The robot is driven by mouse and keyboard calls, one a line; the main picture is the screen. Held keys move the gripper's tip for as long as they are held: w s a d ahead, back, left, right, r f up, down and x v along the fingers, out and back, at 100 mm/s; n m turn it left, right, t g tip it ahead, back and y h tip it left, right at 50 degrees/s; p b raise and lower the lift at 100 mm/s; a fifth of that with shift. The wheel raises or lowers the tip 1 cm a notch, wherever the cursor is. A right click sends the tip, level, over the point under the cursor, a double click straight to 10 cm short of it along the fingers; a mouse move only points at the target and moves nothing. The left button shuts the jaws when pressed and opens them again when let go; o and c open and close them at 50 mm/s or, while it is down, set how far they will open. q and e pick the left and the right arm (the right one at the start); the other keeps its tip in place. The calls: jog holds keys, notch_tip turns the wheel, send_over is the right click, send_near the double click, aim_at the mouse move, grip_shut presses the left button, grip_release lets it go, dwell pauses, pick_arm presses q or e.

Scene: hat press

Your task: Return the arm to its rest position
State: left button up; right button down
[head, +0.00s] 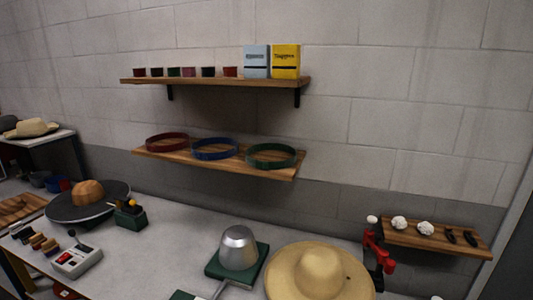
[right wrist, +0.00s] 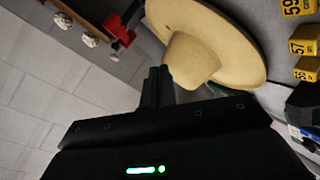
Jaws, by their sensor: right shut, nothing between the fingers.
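My right gripper (right wrist: 158,82) shows in the right wrist view with its dark fingers together and nothing between them. Its fingertips lie in front of the crown of a straw hat (right wrist: 195,58); I cannot tell whether they touch it. The same wide-brimmed hat (head: 318,272) sits at the bottom of the head view, on the grey-white table (head: 165,238). Neither of my grippers shows in the head view. My left gripper is in neither view.
A metal dome (head: 238,247) on a green base stands left of the hat. A red-and-black device (head: 376,252) is right of it, beside a small wooden shelf (head: 437,240). Two wall shelves hold pots, boxes and coloured bands (head: 215,149). Yellow numbered blocks (right wrist: 303,47) show in the wrist view.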

jog(key=s+a+f+m+g+y, duration=0.2)
jog(key=s+m+g, duration=0.15)
jog(key=s, duration=1.05)
jog(key=s+a+f+m+g+y, duration=0.1)
jog(key=s+a+f+m+g, duration=0.3)
jog(key=s, duration=0.9)
jog(key=s+d+f+n+g+b, duration=0.2)
jog(key=f+b, duration=0.7)
jog(key=f, duration=2.7)
pick_arm(q)
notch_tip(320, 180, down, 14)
jog(key=b, duration=0.5)
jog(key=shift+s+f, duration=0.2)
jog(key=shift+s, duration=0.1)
pick_arm(e)
jog(key=s+d+f+g, duration=0.2)
jog(key=s+d+f, duration=0.1)
jog(key=s+f, duration=1.3)
notch_tip(320, 180, down, 3)
jog(key=shift+s+d+r, duration=0.1)
jog(key=shift+s+d, duration=0.05)
jog(key=shift+s, duration=0.1)
